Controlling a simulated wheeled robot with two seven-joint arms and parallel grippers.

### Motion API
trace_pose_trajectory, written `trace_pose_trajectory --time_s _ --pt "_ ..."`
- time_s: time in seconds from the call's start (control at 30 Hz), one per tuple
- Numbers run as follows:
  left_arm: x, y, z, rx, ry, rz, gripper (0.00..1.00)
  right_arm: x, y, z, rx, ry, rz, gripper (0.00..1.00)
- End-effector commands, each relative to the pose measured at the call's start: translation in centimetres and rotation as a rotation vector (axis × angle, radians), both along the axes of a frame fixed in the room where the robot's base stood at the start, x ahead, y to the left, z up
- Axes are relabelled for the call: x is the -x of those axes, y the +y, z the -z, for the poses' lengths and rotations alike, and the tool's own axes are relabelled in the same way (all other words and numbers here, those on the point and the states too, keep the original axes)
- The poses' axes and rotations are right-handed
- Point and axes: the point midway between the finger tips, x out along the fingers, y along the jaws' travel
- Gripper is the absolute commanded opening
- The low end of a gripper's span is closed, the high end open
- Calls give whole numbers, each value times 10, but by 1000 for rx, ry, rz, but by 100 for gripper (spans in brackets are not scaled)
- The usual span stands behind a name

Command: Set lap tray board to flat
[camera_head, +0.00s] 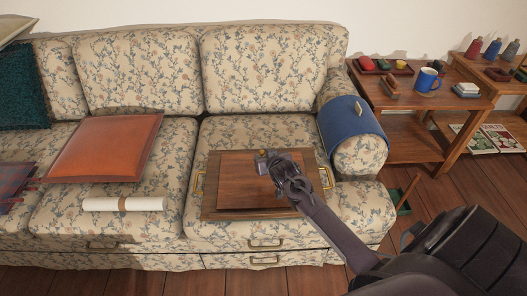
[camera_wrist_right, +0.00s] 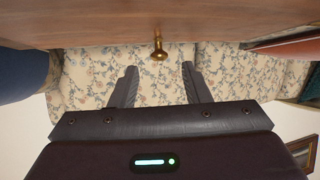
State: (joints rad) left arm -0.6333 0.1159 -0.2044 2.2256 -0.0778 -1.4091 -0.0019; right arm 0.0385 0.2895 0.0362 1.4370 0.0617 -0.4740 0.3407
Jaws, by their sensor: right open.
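The lap tray (camera_head: 208,206) lies on the right seat cushion of the flowered sofa, with brass handles at its left and right ends. Its brown wooden board (camera_head: 245,185) sits within the tray; I cannot tell its exact tilt from here. My right gripper (camera_head: 265,162) is over the board's back part, its arm covering the right side. In the wrist view, the picture is upside down: the board (camera_wrist_right: 100,25) fills the top and a brass knob (camera_wrist_right: 158,48) stands at its edge. The open right gripper (camera_wrist_right: 160,76) points toward the knob, with nothing held. My left gripper is not in view.
An orange cushion (camera_head: 105,148) and a white roll (camera_head: 125,204) lie on the sofa to the left. A blue cover (camera_head: 350,122) drapes the right armrest. A side table (camera_head: 450,98) with a blue mug (camera_head: 428,79) stands at right.

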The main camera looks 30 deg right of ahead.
Motion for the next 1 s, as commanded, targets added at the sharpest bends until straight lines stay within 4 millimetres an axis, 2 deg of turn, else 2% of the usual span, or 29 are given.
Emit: trace_pose_trajectory --time_s 0.1,0.23,0.8,0.9,0.97,1.0 --pt "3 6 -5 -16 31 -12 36 15 5 -10 0 1 0 43" --pt "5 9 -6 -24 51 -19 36 23 7 -14 0 0 1 43" --pt "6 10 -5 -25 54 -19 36 25 8 -14 -1 2 -1 43" --pt "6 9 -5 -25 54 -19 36 34 21 -12 -2 38 -18 43" --pt "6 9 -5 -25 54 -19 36 47 39 -11 -2 87 -43 43" --pt "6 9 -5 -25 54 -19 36 61 54 -11 -3 133 -65 43"
